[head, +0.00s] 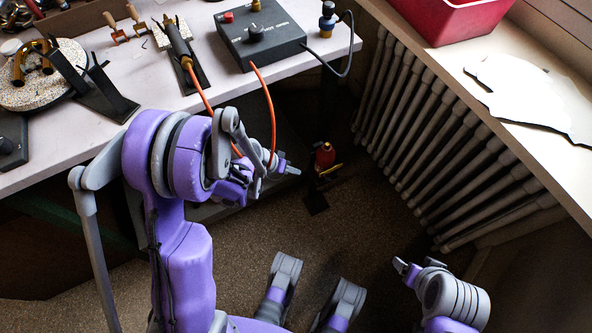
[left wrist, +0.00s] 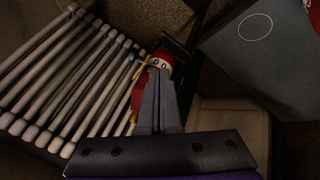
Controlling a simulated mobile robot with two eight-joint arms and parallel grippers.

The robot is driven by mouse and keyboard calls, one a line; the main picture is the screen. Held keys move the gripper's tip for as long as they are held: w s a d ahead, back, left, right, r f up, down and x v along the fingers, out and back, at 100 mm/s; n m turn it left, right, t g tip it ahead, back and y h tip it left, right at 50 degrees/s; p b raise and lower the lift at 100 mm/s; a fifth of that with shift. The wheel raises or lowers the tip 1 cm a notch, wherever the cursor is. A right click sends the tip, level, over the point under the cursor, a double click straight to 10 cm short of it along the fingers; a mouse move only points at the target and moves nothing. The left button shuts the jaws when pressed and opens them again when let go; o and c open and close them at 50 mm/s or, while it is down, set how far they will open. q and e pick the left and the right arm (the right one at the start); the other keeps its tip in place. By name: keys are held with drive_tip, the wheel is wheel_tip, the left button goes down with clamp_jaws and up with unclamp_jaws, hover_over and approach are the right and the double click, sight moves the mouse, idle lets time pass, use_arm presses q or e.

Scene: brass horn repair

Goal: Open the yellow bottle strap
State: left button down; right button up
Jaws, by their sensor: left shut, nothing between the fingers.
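A small red bottle (head: 325,155) with a dark top stands low by the radiator in a black holder (head: 316,202). A yellow strap (head: 329,169) crosses its lower part. In the left wrist view the red bottle (left wrist: 137,97) is partly hidden behind my fingers, and the yellow strap (left wrist: 141,68) shows left of them. My left gripper (head: 294,170) is shut and empty, just left of the bottle in the head view; it also shows in the left wrist view (left wrist: 160,72). I cannot tell whether it touches the strap. My right gripper (head: 405,269) is low at right, away from the bottle.
A white radiator (head: 450,140) stands right of the bottle under a sill with a red bin (head: 445,15). The workbench (head: 160,115) at upper left carries a grey control box (head: 260,40) and tools. An orange cable (head: 268,100) hangs near my left arm. The floor in front is mostly clear.

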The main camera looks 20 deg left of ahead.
use_arm(q)
drive_tip(key=w+d+f+b, duration=0.2)
drive_tip(key=w+d+f, duration=0.1)
drive_tip(key=d+f, duration=0.3)
drive_tip(key=shift+w+d, duration=0.2)
drive_tip(key=shift+d, duration=0.15)
drive_tip(key=shift+d, duration=0.1)
